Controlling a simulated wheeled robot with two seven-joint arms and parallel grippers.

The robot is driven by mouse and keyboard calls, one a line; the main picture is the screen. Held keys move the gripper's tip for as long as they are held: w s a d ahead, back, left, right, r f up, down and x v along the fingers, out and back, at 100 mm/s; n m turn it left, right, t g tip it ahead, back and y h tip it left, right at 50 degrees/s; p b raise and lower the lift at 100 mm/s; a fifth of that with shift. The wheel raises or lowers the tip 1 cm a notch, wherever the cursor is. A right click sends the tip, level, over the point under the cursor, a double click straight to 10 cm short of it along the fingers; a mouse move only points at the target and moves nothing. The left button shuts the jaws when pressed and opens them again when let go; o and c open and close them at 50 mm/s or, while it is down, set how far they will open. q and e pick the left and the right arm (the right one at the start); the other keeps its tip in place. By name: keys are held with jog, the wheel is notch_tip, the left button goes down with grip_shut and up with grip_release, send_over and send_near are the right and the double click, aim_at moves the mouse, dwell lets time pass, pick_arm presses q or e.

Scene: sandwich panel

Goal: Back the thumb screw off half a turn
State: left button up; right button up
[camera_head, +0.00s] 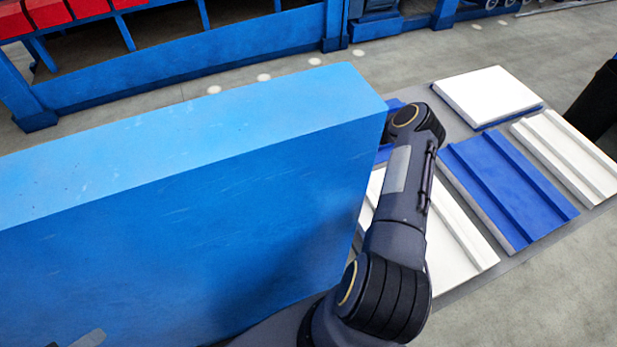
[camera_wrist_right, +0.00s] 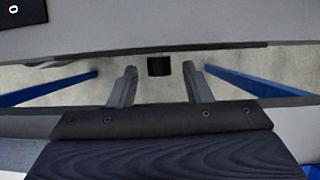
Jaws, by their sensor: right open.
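In the right wrist view a small dark knob (camera_wrist_right: 159,66), which looks like the thumb screw, sticks out below a grey beam (camera_wrist_right: 200,25). My right gripper (camera_wrist_right: 160,80) is open, with one grey finger on each side of the knob and a visible gap on both sides. I cannot tell from this view whether the fingertips reach as deep as the knob. In the head view my right arm (camera_head: 395,195) reaches past the end of a large blue block (camera_head: 200,210). The block hides my right gripper and the knob there.
White panels (camera_head: 487,95) and blue panels (camera_head: 505,185) lie on a grey surface (camera_head: 455,297) at the right. A blue rack with red bins (camera_head: 50,12) stands at the back. Blue bars (camera_wrist_right: 45,90) flank the gripper in the wrist view.

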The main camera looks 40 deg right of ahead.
jog(key=shift+c, duration=0.2)
grip_shut()
jog(key=t, duration=0.1)
jog(key=t+b, duration=0.1)
jog(key=shift+s+n+t+h+b, duration=0.25)
jog(key=shift+n+t+h+b, duration=0.05)
jog(key=shift+h, duration=0.1)
jog(key=shift+o, duration=0.2)
grip_release()
jog(key=shift+a, duration=0.1)
jog(key=b+v, duration=0.1)
jog(key=v, duration=0.6)
jog(key=shift+s+r, duration=0.15)
jog(key=shift+r, duration=0.15)
